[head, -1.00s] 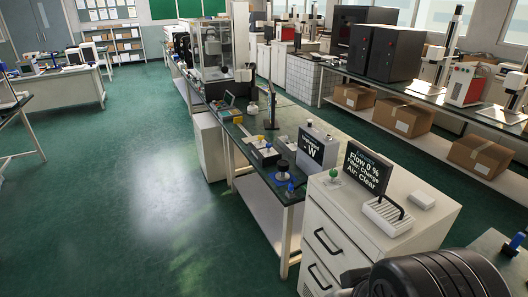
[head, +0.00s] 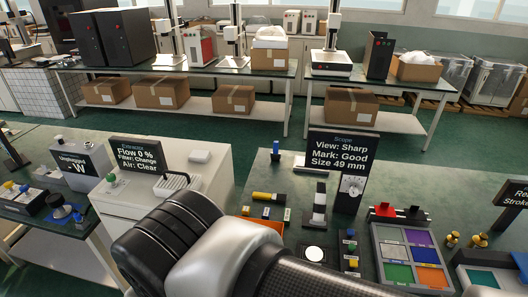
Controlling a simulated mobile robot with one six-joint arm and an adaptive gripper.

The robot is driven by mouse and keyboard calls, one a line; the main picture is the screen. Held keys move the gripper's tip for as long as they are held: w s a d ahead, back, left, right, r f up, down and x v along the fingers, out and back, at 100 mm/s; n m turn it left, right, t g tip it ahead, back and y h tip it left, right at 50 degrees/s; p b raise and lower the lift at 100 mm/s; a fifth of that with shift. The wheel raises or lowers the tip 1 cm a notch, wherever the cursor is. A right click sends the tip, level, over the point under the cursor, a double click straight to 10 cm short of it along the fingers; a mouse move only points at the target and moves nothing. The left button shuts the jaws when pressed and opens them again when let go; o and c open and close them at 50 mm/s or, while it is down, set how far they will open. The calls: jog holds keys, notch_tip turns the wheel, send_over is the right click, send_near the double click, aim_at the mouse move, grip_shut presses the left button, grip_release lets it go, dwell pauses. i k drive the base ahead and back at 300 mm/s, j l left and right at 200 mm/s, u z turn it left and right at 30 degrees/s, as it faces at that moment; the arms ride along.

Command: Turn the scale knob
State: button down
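I cannot tell for certain which part is the scale knob. In the head view, a small pale round part (head: 353,186) sits on the dark panel below the Scope sign (head: 342,151), which reads "View: Sharp, Mark: Good, Size 49 mm". A column of small coloured knobs (head: 350,247) stands on the bench just below it. A round black knob (head: 60,211) sits on a blue base at the far left bench. My arm crosses the lower middle of the view, in front of the near bench edge. My gripper is not in view.
A tray of coloured compartments (head: 408,258) stands right of the scope. A white cabinet (head: 150,207) bears the Extractor sign (head: 138,155), reading "Flow 0 %". A yellow-and-black cylinder (head: 269,197) lies on the dark bench. Green floor separates this bench from the back table (head: 275,68).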

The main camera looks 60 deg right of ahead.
aim_at(25, 188)
jog(key=z, duration=2.6)
jog(key=u, duration=2.55)
jog(key=i+j+z, duration=0.35)
jog(key=i, duration=0.5)
jog(key=i+j+z, duration=0.35)
jog(key=i+j, duration=0.35)
jog(key=i+j+z, duration=0.3)
jog(key=i+j, duration=0.5)
jog(key=j, duration=0.1)
